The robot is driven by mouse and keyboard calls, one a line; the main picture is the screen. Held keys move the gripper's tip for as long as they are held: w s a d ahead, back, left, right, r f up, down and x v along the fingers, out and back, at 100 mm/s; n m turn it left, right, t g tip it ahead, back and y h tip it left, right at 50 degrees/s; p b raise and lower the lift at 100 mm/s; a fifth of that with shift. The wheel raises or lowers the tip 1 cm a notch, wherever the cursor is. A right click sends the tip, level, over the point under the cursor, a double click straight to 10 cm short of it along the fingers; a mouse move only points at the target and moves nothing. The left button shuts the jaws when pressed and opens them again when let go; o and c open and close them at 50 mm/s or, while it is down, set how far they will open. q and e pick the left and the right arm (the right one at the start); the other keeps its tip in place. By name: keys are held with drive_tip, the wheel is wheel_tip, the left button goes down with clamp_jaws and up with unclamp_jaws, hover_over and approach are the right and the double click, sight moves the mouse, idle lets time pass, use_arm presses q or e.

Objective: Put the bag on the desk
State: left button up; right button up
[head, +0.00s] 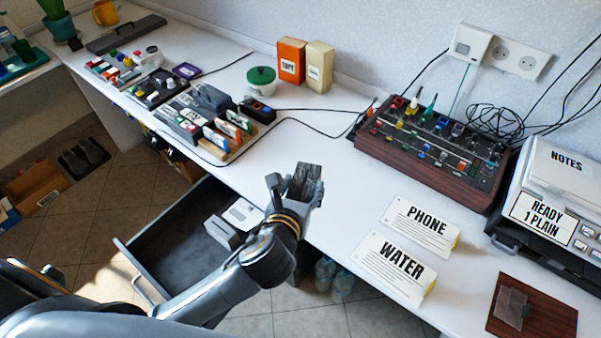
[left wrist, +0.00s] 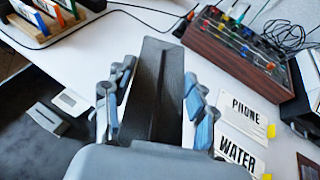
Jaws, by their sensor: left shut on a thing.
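My left gripper (head: 293,190) is shut on a dark grey, slab-like thing, likely the bag (head: 306,178). It stands up between the fingers, and its lower part is hidden by the gripper in the head view. The left wrist view shows the bag (left wrist: 158,85) as a long dark block with a finger on each side. The white desk (head: 345,150) runs along the wall. The gripper and bag are at the desk's front edge in the head view; I cannot tell the height above the top. My right gripper is not in view.
An open drawer (head: 165,235) with a light box (head: 222,232) lies left of my gripper. PHONE (head: 420,226) and WATER (head: 393,266) cards, a mixer (head: 430,150) and a printer (head: 555,195) stand right. A black cable crosses the desk behind the bag. Bare desk lies between.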

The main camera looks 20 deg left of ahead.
sight(301, 165)
use_arm(q)
drive_tip(key=shift+w+r, duration=0.1)
drive_tip(key=w+a+f, duration=0.1)
drive_tip(key=w, duration=0.2)
drive_tip(key=w+a+f, duration=0.1)
drive_tip(key=w+f, duration=0.1)
drive_tip(key=w, duration=0.1)
drive_tip(key=w+a+f, duration=0.1)
drive_tip(key=w, duration=0.2)
drive_tip(key=shift+f, duration=0.15)
drive_tip(key=w+f, duration=0.2)
drive_tip(key=f, duration=0.1)
drive_tip(key=w+a+f+b, duration=0.1)
drive_tip(key=shift+f, duration=0.15)
drive_tip(key=shift+w+a+f, duration=0.15)
drive_tip(key=shift+w+f, duration=0.2)
drive_tip(key=shift+f, duration=0.15)
drive_tip(key=shift+w+f+b, duration=0.15)
drive_tip(key=shift+f+b, duration=0.15)
drive_tip(key=shift+f, duration=1.4)
drive_tip(key=shift+f, duration=0.2)
drive_tip(key=o, duration=1.3)
